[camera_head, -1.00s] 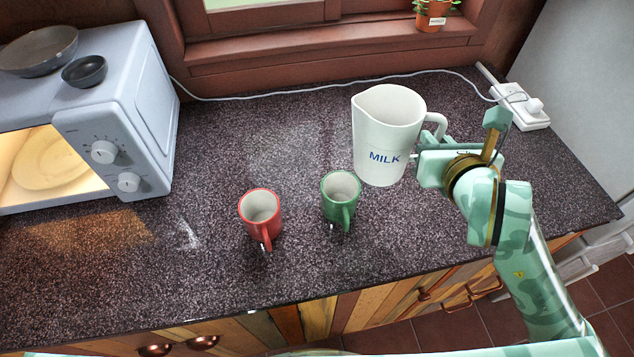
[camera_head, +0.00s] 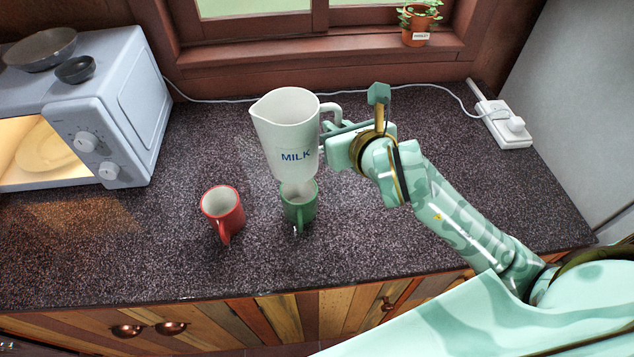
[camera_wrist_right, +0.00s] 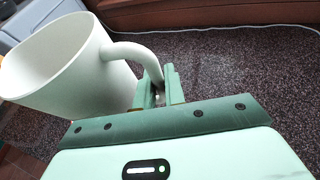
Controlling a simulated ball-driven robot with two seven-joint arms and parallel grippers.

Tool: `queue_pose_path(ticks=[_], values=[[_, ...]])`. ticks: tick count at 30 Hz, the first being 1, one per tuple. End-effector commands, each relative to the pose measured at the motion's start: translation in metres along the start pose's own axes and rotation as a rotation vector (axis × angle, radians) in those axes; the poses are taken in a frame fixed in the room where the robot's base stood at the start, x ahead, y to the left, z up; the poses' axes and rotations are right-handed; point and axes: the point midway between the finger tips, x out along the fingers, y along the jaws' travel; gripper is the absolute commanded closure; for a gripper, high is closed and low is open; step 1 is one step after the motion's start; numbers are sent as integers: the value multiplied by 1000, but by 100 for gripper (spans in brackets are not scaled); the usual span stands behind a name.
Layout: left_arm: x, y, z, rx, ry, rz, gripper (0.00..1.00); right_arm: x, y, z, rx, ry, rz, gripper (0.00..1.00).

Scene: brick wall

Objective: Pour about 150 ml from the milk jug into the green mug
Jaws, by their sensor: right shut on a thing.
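The white milk jug (camera_head: 288,137) with "MILK" on its side is held by its handle in my right gripper (camera_head: 331,125). In the head view it looks nearly upright, its spout to the left, and its lower part overlaps the far rim of the green mug (camera_head: 299,208). The mug stands upright, handle toward me; its inside is partly hidden behind the jug. In the right wrist view the fingers (camera_wrist_right: 159,90) are shut around the handle of the jug (camera_wrist_right: 75,75). I cannot see the liquid level in either. My left gripper is not in view.
A red mug (camera_head: 223,210) stands left of the green mug. A microwave (camera_head: 120,110) with two bowls on top is at the left. A white cable runs along the back to a power strip (camera_head: 503,125). A potted plant (camera_head: 419,25) is on the sill. The front counter is clear.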

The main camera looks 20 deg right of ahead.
Motion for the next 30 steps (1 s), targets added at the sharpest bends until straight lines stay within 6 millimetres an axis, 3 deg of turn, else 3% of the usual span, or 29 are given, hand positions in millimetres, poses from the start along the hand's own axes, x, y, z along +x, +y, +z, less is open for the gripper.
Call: queue_pose_path(ticks=[1,5,9,15,22,30], values=[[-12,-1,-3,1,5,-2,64,6,-6,9,-9,-4,1,100],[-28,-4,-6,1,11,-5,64,39,-24,7,-23,-2,26,100],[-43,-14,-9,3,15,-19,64,77,-56,-6,-40,0,65,100],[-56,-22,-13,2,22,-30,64,112,-112,-33,-69,2,144,100],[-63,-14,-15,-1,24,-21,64,119,-153,-70,-105,5,265,100],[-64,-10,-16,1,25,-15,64,112,-155,-94,-150,0,381,100]])
